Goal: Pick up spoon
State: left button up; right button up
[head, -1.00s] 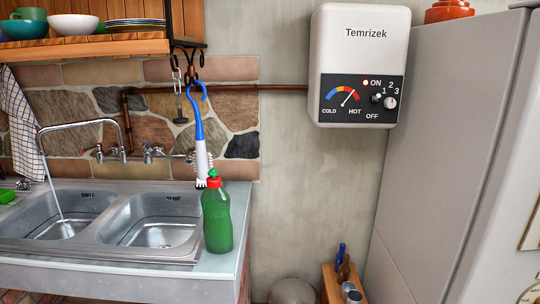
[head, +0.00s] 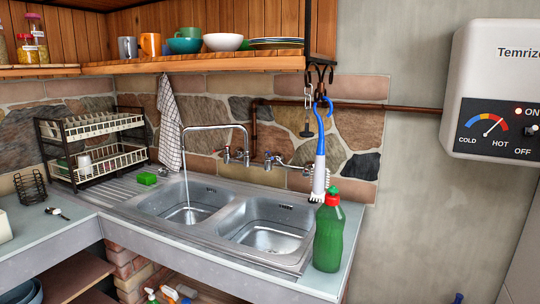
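No spoon can be made out for certain. A small dark and white item (head: 57,213) lies on the left counter, too small to tell what it is. Neither of my grippers shows in the head view.
A double sink (head: 230,215) has water running from its tap (head: 184,165). A green bottle (head: 328,235) stands at the counter's right end. A dish rack (head: 95,150), a wire basket (head: 30,187) and a green sponge (head: 147,179) are at left. A shelf (head: 200,62) hangs above.

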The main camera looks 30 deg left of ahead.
aim_at(50, 210)
jog(key=u, duration=2.05)
jog(key=z, duration=1.2)
jog(key=i+j, duration=0.2)
jog(key=j, duration=0.15)
jog(key=i+j+u, duration=0.1)
jog(key=j, duration=0.25)
jog(key=i+j, duration=0.25)
jog(key=j+u, duration=0.05)
jog(key=j, duration=0.05)
